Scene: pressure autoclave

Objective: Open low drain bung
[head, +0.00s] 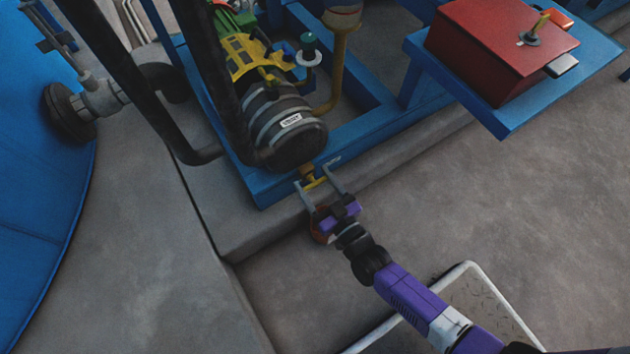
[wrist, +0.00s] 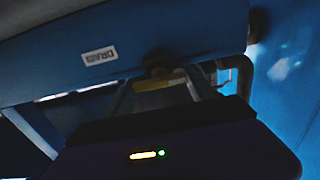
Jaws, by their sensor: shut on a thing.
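The low drain bung (head: 308,173) is a small brass-yellow fitting with a yellow crossbar, under the front end of a dark ribbed cylinder (head: 287,130). It also shows in the wrist view (wrist: 158,82), dim, below a blue surface with a white label that seems to read DRAIN (wrist: 99,56). My gripper (head: 314,178) reaches it from the front right, with one grey finger on each side of the yellow crossbar. The fingers are shut on the bung. The exact contact is too small and dark to see.
A blue frame (head: 350,140) stands on a concrete plinth (head: 225,215) around the cylinder. Dark pipes (head: 130,80) run down at the left, beside a large blue tank (head: 40,190). A red box (head: 490,50) sits on a blue shelf at upper right. The floor at right is clear.

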